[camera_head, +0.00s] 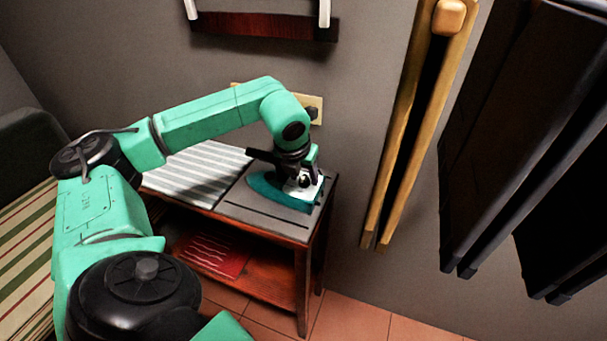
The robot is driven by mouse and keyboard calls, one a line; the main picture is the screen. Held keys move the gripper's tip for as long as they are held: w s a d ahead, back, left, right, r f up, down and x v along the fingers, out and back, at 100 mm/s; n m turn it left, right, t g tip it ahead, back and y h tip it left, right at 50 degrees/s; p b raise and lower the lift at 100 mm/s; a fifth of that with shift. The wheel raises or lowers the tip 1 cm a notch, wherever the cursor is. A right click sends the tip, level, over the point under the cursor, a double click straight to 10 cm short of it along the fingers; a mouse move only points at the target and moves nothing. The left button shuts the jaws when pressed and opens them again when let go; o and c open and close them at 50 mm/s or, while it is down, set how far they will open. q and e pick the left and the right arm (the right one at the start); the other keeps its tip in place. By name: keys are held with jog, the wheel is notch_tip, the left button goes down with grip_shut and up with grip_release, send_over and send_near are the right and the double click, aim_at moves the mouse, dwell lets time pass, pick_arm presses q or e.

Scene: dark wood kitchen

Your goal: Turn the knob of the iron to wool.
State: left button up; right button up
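The iron (277,190) is teal and white and stands on the right part of a small wooden side table (262,225). My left arm comes in from the left and bends down over the iron. My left gripper (305,181) is at the iron's upper right part, over the white area. The arm and gripper cover much of the iron's top. The knob and its setting are too small and covered to make out. Whether the gripper's fingers are apart or closed does not show. My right gripper is not in the view.
A striped grey and white cloth (197,172) lies on the table, left of the iron. A red item (213,256) lies on the lower shelf. A wall socket (316,108) is behind. A folded wooden frame (418,130) leans on the wall at right. A striped seat (25,255) is at left.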

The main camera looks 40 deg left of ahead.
pick_arm(q)
grip_shut()
jog(key=shift+a+f+m+h+b, duration=0.15)
jog(key=shift+m+h+b, duration=0.35)
jog(key=shift+m+b, duration=0.75)
jog(key=m+h+b, duration=0.1)
jog(key=m, duration=0.1)
jog(key=shift+m, duration=0.35)
jog(key=m, duration=0.1)
jog(key=m+h, duration=0.1)
jog(key=shift+a+r+m+b, duration=0.1)
jog(key=shift+r+m+b, duration=0.1)
jog(key=shift+m+b, duration=0.15)
jog(key=shift+w+m+g+h+p, duration=0.1)
jog(key=shift+m+g+h+p, duration=0.45)
jog(key=shift+m, duration=1.3)
